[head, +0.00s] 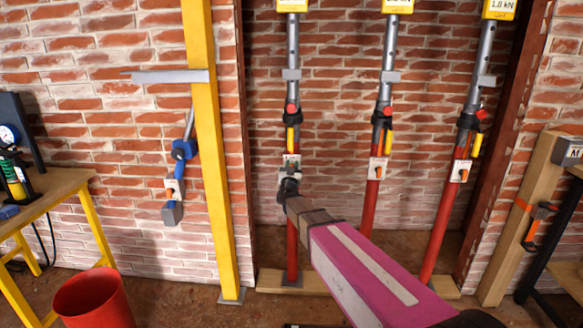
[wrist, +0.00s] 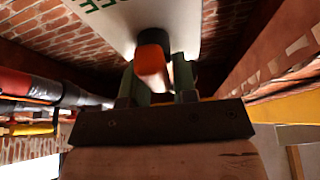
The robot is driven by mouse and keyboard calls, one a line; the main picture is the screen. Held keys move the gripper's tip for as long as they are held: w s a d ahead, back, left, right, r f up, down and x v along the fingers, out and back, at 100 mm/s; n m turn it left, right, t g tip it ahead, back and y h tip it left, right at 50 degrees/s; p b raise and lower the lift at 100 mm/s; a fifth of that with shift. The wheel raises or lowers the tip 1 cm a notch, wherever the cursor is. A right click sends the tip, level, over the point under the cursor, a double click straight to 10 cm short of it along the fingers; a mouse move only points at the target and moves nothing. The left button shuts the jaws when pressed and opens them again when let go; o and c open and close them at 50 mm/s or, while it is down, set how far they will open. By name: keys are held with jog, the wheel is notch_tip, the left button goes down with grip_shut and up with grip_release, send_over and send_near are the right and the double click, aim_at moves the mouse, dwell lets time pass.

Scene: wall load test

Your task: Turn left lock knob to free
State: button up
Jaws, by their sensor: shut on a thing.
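The left prop (head: 292,235) is a red lower tube with a grey upper tube, standing in the brick opening. Its white lock plate (head: 291,160) shows just above my gripper (head: 289,187). The left lock knob is hidden behind my gripper in the head view. In the wrist view the orange knob (wrist: 152,62) stands out from the white plate (wrist: 115,22), where part of a green word ending in "EE" shows. My gripper (wrist: 158,82) is shut on the knob, one dark green finger on each side. The knob's exact angle is hard to tell.
Two similar props stand to the right, with orange knobs on white plates (head: 377,168) (head: 460,171). A yellow post (head: 210,150) and a blue-handled tool (head: 180,165) are at left. A red bucket (head: 95,300) and workbench (head: 45,190) stand at the far left.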

jog(key=m+h, duration=0.1)
jog(key=m, duration=0.1)
jog(key=m+h, duration=0.1)
jog(key=m, duration=0.1)
jog(key=m+h, duration=0.1)
jog(key=shift+d+f+m+g, duration=0.1)
jog(key=shift+d+m+g, duration=0.2)
jog(key=shift+m+g, duration=0.1)
jog(key=shift+d+f+m+g+h, duration=0.35)
jog(key=shift+m+g, duration=0.5)
jog(key=shift+m, duration=1.7)
jog(key=shift+d+f+m+g+h, duration=0.2)
jog(key=shift+m+g+h, duration=0.55)
jog(key=shift+m, duration=1.75)
jog(key=shift+d+f+m+g+h, duration=0.1)
jog(key=shift+f+m+g+h, duration=0.25)
jog(key=shift+m+g, duration=1.45)
jog(key=shift+m+t, duration=0.8)
jog(key=shift+m, duration=0.05)
jog(key=o, duration=0.8)
jog(key=v, duration=1.1)
